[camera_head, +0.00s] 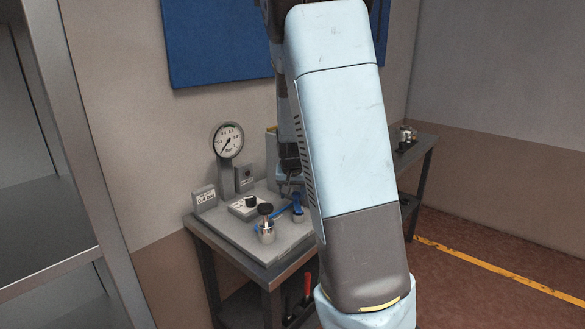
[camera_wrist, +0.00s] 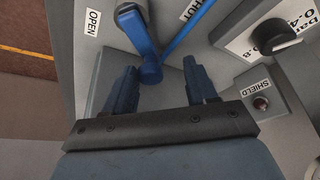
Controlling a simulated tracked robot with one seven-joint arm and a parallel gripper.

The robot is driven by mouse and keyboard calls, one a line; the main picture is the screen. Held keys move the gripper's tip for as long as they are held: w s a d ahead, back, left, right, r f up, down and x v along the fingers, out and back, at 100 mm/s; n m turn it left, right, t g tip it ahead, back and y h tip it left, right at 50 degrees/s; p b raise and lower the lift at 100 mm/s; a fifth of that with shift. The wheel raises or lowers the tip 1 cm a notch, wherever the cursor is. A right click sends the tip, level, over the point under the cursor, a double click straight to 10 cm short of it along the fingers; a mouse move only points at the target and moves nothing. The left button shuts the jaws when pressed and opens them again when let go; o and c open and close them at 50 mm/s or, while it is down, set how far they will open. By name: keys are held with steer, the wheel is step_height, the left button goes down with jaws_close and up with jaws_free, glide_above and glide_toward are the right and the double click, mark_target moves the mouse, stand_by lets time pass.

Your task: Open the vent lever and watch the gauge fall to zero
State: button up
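The round white gauge (camera_head: 228,140) stands on a post at the back of the bench panel. Its dark needle slants to the lower left; the exact reading is too small to tell. The blue vent lever (camera_wrist: 140,32) shows in the wrist view, its rounded end between my fingers, and it also shows in the head view (camera_head: 298,209). An OPEN label (camera_wrist: 93,23) is left of the lever and a partly cut-off SHUT label (camera_wrist: 205,10) is right of it. My gripper (camera_wrist: 160,68) is open, with a gap between each finger and the lever end.
A black knob (camera_wrist: 275,36) and a SHIELD fixture (camera_wrist: 261,103) sit to the right in the wrist view. A metal pot with a black knob (camera_head: 266,222) stands at the panel's front. A grey shelf (camera_head: 45,255) is at the left.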

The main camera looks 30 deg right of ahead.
steer(key=shift+s+a+n+t+y, duration=0.1)
steer(key=shift+a+n+y, duration=0.25)
steer(key=shift+n, duration=0.6)
steer(key=shift+s+a+n+t+y, duration=0.1)
steer(key=shift+a+n+y, duration=0.2)
steer(key=shift+n, duration=0.6)
steer(key=shift+s+a+n+t+y, duration=0.1)
steer(key=shift+a+n+y, duration=0.2)
steer(key=shift+n, duration=0.65)
steer(key=shift+r, duration=0.3)
steer(key=v, duration=1.4)
steer(key=s+a+r, duration=0.2)
steer(key=s+a, duration=0.2)
steer(key=s, duration=0.3)
steer(key=s+a+r, duration=0.3)
steer(key=s+a, duration=0.1)
steer(key=s, duration=0.4)
steer(key=shift+s+a+r+t+y, duration=0.15)
steer(key=shift+s+a+t+y, duration=0.15)
steer(key=shift+t+y, duration=0.15)
